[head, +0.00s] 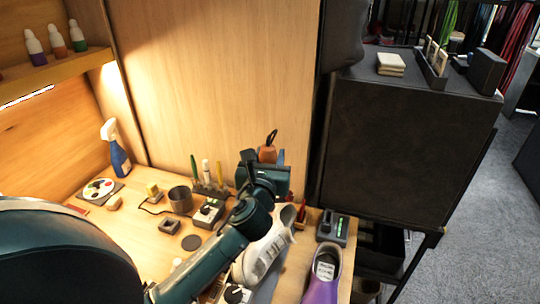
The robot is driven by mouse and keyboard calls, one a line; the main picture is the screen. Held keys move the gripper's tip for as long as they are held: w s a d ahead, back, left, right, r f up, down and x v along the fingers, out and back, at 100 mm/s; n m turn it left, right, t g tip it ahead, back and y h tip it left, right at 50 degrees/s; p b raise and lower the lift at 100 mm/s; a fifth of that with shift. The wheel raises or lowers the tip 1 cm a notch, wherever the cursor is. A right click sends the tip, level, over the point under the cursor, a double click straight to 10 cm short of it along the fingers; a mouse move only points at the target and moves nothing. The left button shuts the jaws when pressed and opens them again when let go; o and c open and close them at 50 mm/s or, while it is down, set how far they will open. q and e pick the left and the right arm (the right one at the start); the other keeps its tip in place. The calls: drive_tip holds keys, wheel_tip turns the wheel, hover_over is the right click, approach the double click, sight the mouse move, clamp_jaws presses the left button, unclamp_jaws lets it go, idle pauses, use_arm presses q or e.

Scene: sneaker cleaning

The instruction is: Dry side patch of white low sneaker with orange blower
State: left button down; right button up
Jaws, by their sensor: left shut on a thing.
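The white low sneaker (262,258) is on the wooden bench near the front right, partly hidden behind my left forearm. Its side patch cannot be made out. The orange blower (267,153), with a dark loop on top, shows at the far end of my left gripper (268,168). My left gripper is shut on it, beyond and above the sneaker; the fingertips are mostly hidden by the wrist. My right gripper is not in view.
A purple shoe (322,277) stands right of the sneaker. A dark cup (180,199), a blue spray bottle (116,148), a palette (98,188) and upright brushes (206,174) are on the bench. A black cabinet (400,145) stands to the right.

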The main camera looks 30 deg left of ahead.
sight(264, 151)
use_arm(q)
drive_tip(key=shift+a+v, duration=0.2)
drive_tip(key=shift+v, duration=1.45)
drive_tip(key=shift+r, duration=3.5)
drive_tip(key=shift+s+a, duration=0.1)
